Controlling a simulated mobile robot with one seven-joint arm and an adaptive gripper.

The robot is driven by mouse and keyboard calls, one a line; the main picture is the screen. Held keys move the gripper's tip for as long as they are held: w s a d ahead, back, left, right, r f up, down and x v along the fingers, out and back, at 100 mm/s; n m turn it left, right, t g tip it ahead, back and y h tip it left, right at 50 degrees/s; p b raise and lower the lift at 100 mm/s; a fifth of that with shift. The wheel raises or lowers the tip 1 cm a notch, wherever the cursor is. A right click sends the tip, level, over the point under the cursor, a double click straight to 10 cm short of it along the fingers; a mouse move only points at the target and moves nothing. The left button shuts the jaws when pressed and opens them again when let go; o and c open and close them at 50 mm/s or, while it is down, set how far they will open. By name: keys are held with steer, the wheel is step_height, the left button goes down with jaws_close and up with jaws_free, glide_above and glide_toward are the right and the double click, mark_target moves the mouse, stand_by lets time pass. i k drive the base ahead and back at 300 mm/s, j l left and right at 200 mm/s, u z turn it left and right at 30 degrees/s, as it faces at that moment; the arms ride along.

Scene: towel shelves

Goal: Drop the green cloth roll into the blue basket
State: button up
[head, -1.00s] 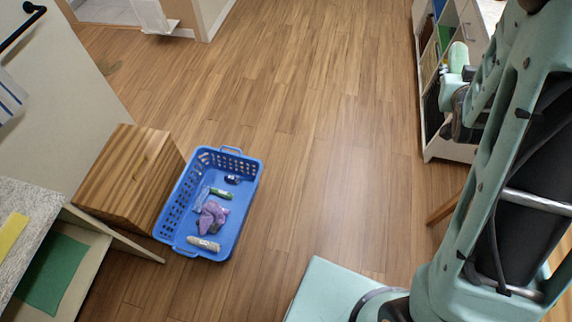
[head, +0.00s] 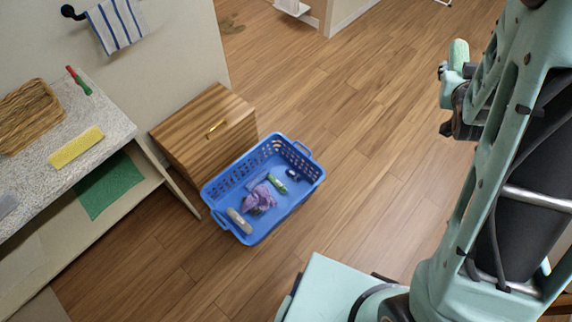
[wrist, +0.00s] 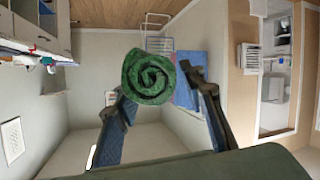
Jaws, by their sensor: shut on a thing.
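The green cloth roll (wrist: 148,77) shows its spiral end in the wrist view, between the two fingers of my gripper (wrist: 160,92), which is shut on it. In the head view the roll (head: 459,54) looks pale green and stands up from my gripper at the upper right, partly hidden by my arm. The blue basket (head: 284,203) stands on the floor near the middle of the head view, well to the left of and below the roll in the picture. It holds a purple cloth (head: 258,197), a green item (head: 277,184) and other small things.
A speckled counter (head: 100,122) with a yellow cloth (head: 76,148) and a wicker basket (head: 30,115) is at the left. A striped towel (head: 116,22) hangs behind. The wooden floor right of the basket is clear.

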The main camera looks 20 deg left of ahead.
mark_target(274, 193)
steer(key=i+j+u, duration=0.2)
steer(key=i+u, duration=0.6)
